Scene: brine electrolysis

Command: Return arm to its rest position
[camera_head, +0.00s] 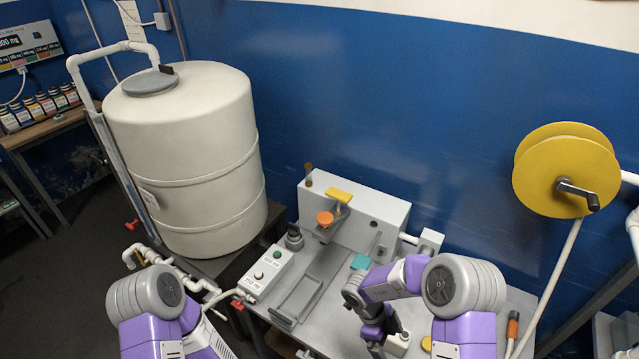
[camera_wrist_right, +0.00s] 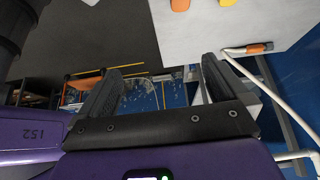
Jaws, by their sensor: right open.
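My right arm, purple and grey, reaches in from the lower right of the head view and bends over the workbench (camera_head: 335,335). My right gripper (camera_head: 381,335) is dark and hangs at the bench's front part. In the right wrist view the two black fingers of this gripper (camera_wrist_right: 160,83) stand wide apart with nothing between them. Of my left arm only a purple and grey part (camera_head: 150,305) shows at the lower left of the head view; its gripper is out of sight.
A large white tank (camera_head: 190,150) stands behind left. The bench carries a white box (camera_head: 365,215), a control box with buttons (camera_head: 265,272) and a grey tray (camera_head: 297,298). A small white container (camera_head: 397,345) is beside the right gripper. A yellow reel (camera_head: 560,170) hangs at right.

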